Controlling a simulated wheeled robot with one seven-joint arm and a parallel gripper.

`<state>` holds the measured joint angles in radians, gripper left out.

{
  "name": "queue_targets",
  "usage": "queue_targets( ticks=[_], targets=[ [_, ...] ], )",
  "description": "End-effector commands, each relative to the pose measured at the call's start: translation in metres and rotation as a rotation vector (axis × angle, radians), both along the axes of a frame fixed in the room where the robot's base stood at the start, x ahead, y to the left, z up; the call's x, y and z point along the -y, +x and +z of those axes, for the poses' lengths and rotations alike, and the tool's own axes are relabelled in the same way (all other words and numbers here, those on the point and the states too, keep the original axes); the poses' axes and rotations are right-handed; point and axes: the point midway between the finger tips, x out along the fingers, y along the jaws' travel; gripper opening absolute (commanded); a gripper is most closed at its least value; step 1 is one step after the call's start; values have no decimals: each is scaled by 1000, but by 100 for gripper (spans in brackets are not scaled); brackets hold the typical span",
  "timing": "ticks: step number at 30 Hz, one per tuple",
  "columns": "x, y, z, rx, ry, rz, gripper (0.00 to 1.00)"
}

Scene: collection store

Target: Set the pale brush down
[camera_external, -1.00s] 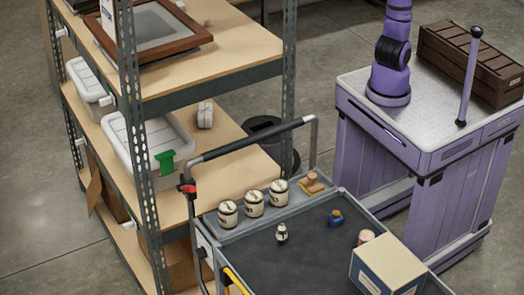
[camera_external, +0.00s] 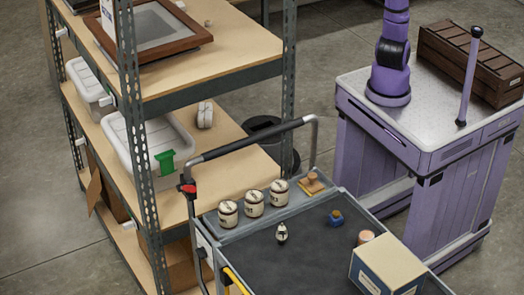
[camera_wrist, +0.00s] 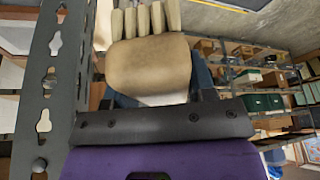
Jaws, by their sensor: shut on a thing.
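The pale brush (camera_wrist: 148,68) is in the wrist view, a tan rounded body with several pale tufts along its top edge. My gripper (camera_wrist: 160,95) is shut on it, with dark finger parts showing at both sides of its lower end. The brush is held up in front of the wrist, and no surface is seen touching it. In the external view my arm rises out of the top of the picture, so my gripper and the brush are out of sight there.
A perforated shelf post (camera_wrist: 45,100) stands close at the left in the wrist view. The external view shows a shelving unit (camera_external: 215,78) and a grey trolley (camera_external: 310,250) with several jars, small items and a box (camera_external: 388,268). Part of the trolley's dark top is clear.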

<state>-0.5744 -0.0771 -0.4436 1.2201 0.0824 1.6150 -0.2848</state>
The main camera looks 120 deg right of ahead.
Motion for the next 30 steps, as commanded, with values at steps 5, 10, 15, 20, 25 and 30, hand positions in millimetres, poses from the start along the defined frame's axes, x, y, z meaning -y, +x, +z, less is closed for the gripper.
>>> queue_targets(
  ticks=[5,10,15,20,25,30],
  targets=[
    [-52,50,-38,-6,-3,88,26],
    [-101,95,-81,-7,-1,189,26],
    [-146,136,-133,-7,0,296,26],
    [-185,170,-187,-7,1,400,26],
    [-224,201,-249,-7,2,513,26],
    [-260,225,-315,-6,4,626,26]
  ],
)
